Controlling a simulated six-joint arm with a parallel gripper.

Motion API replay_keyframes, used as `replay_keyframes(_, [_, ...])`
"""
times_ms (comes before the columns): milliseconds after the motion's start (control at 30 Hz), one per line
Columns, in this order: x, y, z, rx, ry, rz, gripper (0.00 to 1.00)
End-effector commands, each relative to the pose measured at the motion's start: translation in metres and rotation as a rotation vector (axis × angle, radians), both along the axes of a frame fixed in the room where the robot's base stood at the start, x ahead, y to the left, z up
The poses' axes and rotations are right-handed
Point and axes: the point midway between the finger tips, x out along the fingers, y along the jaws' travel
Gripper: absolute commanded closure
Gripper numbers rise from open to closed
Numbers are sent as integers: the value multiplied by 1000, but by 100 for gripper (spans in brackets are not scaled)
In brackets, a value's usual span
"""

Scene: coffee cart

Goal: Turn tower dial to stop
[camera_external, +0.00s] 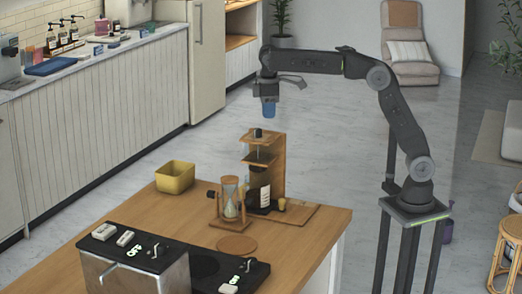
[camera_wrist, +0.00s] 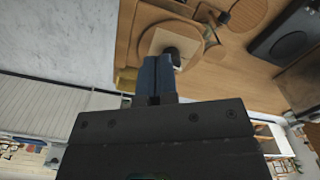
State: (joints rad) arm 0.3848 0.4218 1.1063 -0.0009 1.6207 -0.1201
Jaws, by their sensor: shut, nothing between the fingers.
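A wooden coffee tower (camera_external: 265,165) stands on the cart's wooden top, with a dark bottle-like vessel (camera_external: 259,192) in its lower part. A small black dial (camera_external: 256,133) sits on top of the tower. My gripper (camera_external: 269,112) points down above the tower, with a clear gap to the dial, and its blue fingers are together. In the wrist view the shut fingers (camera_wrist: 156,72) show in front of the tower's light square top (camera_wrist: 180,38). A dark round part, probably the dial (camera_wrist: 175,56), is partly hidden behind the fingertips.
A round wooden coaster (camera_external: 236,244) lies in front. A black machine with switches (camera_external: 135,250) fills the near left. The cart top's right side is mostly clear.

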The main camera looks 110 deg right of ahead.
Motion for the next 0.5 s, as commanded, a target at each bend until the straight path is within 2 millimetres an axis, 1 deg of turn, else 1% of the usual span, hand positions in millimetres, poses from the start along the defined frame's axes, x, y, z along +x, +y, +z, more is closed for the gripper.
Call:
replay_keyframes(100, [1,0,12,-1,-4,1,100])
replay_keyframes(200, [1,1,17,-1,-4,2,100])
replay_keyframes(500, [1,1,19,-2,-6,3,100])
